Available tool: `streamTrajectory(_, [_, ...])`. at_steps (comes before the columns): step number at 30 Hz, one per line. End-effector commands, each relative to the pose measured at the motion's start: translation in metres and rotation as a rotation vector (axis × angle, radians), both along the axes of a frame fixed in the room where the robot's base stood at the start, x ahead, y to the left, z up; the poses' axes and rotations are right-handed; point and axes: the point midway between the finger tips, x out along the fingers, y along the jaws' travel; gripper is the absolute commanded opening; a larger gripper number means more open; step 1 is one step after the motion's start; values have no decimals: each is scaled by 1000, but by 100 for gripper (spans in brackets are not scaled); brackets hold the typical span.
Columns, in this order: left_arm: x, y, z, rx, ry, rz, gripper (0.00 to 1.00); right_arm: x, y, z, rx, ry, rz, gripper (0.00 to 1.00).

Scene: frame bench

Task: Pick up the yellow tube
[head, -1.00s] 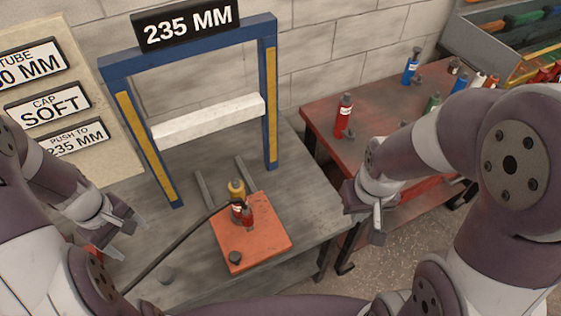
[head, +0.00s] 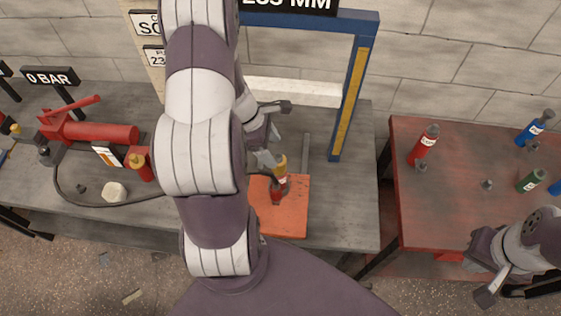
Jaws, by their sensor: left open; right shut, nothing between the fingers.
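I cannot make out a separate yellow tube with certainty. A yellow upright piece (head: 281,166) stands with a red body (head: 276,188) on the orange plate (head: 292,224) under the blue frame; whether it is a tube or part of the red piece is unclear. My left gripper (head: 272,151) is open, just above and left of this yellow piece, and seems empty. My forearm hides the area left of the plate. My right gripper (head: 487,292) is shut and empty at the lower right, by the red table's front edge.
A red pump (head: 100,132) stands on the grey bench at left, with a black hose running right. A blue frame (head: 350,90) rises behind the plate. The red table (head: 450,200) holds a red bottle (head: 424,145), a blue bottle (head: 535,128) and a green bottle (head: 531,180).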

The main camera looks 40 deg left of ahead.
Motion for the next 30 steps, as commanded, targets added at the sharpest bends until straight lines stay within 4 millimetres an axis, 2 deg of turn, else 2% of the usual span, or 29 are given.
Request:
streamTrajectory(12, [10, -23, -57, 1, 1, -2, 73, 0, 0, -1, 0, 0, 0, 0])
streamTrajectory(19, [11, -23, -59, 3, -2, -2, 73, 0, 0, -1, 0, 0, 0, 0])
streamTrajectory(20, [11, -23, -59, 3, -2, -2, 67, 0, 0, -1, 0, 0, 0, 0])
streamTrajectory(25, [11, -23, -59, 3, -1, -2, 12, 0, 0, -1, 0, 0, 0, 0])
streamTrajectory(26, [11, -23, -58, 3, -2, -2, 9, 0, 0, -1, 0, 0, 0, 0])
streamTrajectory(30, [11, -23, -58, 3, -2, -2, 9, 0, 0, -1, 0, 0, 0, 0])
